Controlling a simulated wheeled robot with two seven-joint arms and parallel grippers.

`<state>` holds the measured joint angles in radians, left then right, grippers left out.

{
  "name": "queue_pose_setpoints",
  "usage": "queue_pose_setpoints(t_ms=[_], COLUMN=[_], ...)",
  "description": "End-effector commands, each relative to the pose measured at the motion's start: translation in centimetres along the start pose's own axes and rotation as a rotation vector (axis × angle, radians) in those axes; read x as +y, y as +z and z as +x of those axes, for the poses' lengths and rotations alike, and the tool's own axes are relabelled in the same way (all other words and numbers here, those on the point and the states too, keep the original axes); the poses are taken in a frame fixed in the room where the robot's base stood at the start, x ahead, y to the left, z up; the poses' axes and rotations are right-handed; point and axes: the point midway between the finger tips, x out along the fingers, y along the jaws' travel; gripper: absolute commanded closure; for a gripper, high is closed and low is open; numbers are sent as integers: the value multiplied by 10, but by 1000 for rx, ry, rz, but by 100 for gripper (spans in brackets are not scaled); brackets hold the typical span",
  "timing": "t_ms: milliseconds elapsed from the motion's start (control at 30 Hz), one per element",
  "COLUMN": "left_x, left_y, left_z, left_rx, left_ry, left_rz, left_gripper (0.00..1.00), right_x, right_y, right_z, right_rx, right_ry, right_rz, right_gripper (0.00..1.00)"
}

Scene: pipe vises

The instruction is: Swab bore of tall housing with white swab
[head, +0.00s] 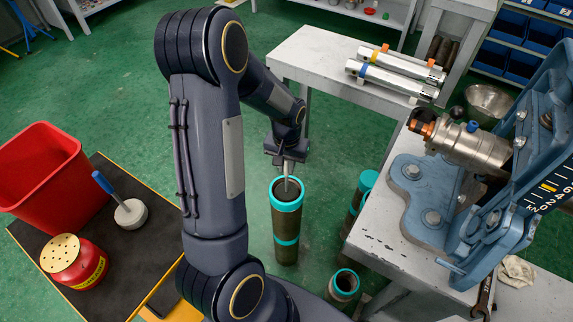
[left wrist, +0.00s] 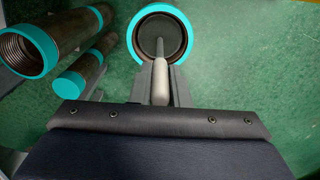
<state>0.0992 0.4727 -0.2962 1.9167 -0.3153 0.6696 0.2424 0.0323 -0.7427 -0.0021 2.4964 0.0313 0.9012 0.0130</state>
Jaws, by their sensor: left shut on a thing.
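The tall housing (head: 286,240) is a dark upright cylinder with teal bands, standing on the green floor in the head view. Its teal rim and open bore show in the left wrist view (left wrist: 190,38). My left gripper (head: 287,160) is above the housing's mouth, pointing down. In the left wrist view my left gripper (left wrist: 160,88) is shut on the pale handle of the white swab (left wrist: 160,80). The swab's thin rod points down into the bore; its tip is hidden there. My right gripper is not in view.
Shorter teal-rimmed housings (head: 344,285) stand right of the tall one, beside the grey bench (head: 390,245) with a blue vise (head: 425,200). At left, a dark mat holds a red bin (head: 40,175), a red can (head: 75,262) and a blue-handled tool (head: 130,212).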

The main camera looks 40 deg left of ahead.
Motion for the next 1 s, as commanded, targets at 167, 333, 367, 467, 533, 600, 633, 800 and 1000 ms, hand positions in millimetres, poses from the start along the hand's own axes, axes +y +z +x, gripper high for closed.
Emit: queue_pose_setpoints(t_ms=[167,333,367,467,533,600,633,800,1000], left_x=[0,0,0,0,0,0,0,0,0], left_y=[0,0,0,0,-1,-1,-1,0,0], left_z=[-12,-21,-22,-27,-31,-34,-36,-44,-54], left_rx=[1,2,2,2,2,2,2,2,1], left_ry=[0,0,0,0,1,1,0,0,0], left_rz=[0,0,0,0,0,0,0,0,0], left_gripper=[100,100,100,100,100,100,100,100,100], right_x=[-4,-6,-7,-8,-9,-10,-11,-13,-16], right_y=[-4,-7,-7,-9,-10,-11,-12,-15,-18], right_z=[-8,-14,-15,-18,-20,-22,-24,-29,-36], right_rx=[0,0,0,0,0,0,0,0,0], right_ry=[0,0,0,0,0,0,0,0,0], right_rz=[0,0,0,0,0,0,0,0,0], right_gripper=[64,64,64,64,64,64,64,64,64])
